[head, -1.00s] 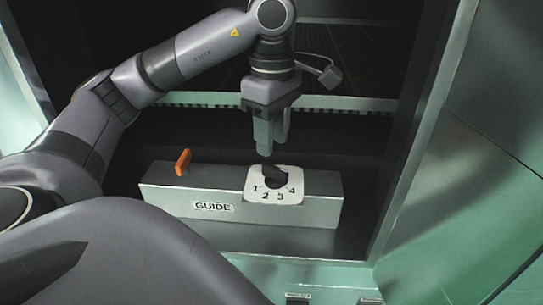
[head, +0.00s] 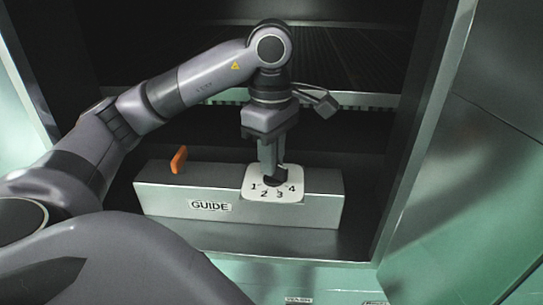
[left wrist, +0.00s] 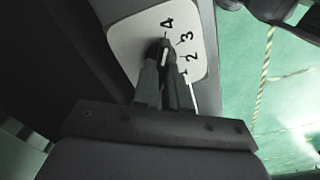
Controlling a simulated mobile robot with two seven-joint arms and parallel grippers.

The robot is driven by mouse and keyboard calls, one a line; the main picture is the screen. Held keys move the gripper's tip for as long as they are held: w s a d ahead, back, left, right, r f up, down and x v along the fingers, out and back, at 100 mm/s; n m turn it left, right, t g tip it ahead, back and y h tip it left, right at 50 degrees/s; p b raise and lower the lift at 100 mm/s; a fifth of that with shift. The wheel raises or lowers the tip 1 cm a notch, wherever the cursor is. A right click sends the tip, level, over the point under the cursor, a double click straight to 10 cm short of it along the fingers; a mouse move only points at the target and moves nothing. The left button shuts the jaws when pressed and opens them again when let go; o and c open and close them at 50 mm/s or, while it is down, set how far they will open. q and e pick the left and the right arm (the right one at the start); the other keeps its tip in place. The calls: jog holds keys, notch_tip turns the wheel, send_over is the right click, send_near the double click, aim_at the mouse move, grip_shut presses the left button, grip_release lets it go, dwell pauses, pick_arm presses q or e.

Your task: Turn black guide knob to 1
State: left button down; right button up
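The black guide knob (head: 275,181) sits on a white dial plate (head: 259,196) numbered 1 to 4, on top of a grey metal block. It also shows in the left wrist view (left wrist: 160,48), where a pale line on it seems to point towards the 4. My left gripper (head: 273,176) points down at the knob. In the left wrist view its fingertips (left wrist: 162,60) are at the knob, one on each side, and partly hide it. Whether they press on it I cannot tell. My right gripper is not in view.
The grey block (head: 165,198) carries a GUIDE label (head: 210,206) on its front. An orange tab (head: 179,160) stands up on its left part. Dark cabinet walls enclose the block at the back and sides, with a metal frame (head: 425,120) at the right.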

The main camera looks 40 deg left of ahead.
pick_arm(q)
jog(key=shift+m, duration=0.3)
jog(key=m, duration=0.4)
jog(key=shift+w+m, duration=0.15)
jog(key=shift+m, duration=0.15)
jog(key=m, duration=0.6)
jog(key=shift+w+d, duration=0.1)
jog(key=m, duration=0.6)
jog(key=shift+d+m, duration=0.1)
jog(key=shift+m, duration=0.3)
jog(key=m, duration=0.6)
jog(key=shift+d, duration=0.15)
jog(key=c, duration=1.2)
grip_release()
jog(key=shift+o, duration=0.2)
